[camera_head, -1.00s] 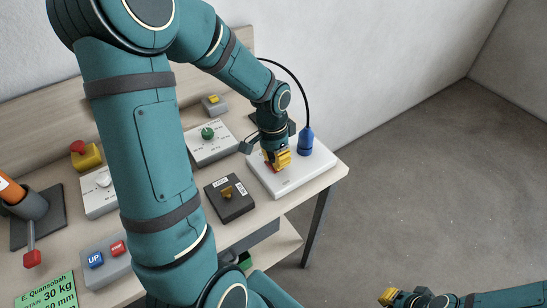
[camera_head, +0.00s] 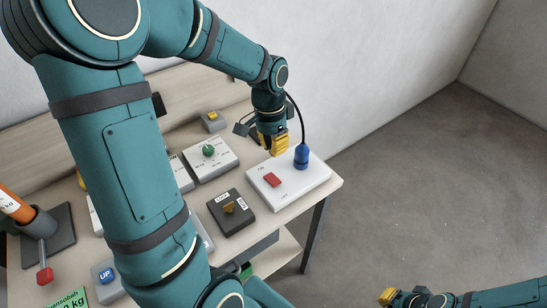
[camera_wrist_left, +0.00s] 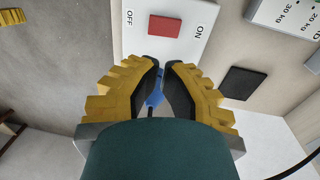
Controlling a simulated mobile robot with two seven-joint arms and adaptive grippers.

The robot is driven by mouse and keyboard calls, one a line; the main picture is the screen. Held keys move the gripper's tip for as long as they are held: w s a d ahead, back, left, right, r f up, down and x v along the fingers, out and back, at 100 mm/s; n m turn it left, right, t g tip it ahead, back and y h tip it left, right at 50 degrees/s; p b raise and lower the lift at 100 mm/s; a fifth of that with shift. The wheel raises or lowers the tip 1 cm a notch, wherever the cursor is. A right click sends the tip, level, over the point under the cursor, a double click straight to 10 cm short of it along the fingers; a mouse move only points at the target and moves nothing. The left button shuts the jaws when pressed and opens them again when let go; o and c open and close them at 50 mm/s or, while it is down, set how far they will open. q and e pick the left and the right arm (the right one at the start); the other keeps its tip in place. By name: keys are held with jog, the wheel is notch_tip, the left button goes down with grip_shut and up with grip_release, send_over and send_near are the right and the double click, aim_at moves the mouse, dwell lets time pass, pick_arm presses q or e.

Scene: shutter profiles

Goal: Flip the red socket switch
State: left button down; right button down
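The red socket switch (camera_head: 272,179) is a red rocker on a white socket box (camera_head: 312,181) at the table's right end. In the left wrist view, the rocker (camera_wrist_left: 164,27) lies between the OFF and ON labels. I cannot tell which side is pressed in. My left gripper (camera_head: 272,150) has yellow fingers and is above the box's far part, clear of the switch. In the left wrist view its fingertips (camera_wrist_left: 163,64) are nearly together with nothing between them. My right gripper (camera_head: 387,297) is at the lower right, away from the table; its opening is unclear.
A blue plug (camera_head: 302,156) with a black cable stands in the box close to my left gripper. A dark key-switch box (camera_head: 232,213) and a white box with a green knob (camera_head: 209,160) stand nearby. My left arm hides part of the table.

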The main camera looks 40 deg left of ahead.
pick_arm(q)
jog(key=r, duration=0.3)
jog(key=shift+a, duration=0.2)
jog(key=shift+s, duration=0.1)
dwell(0.4)
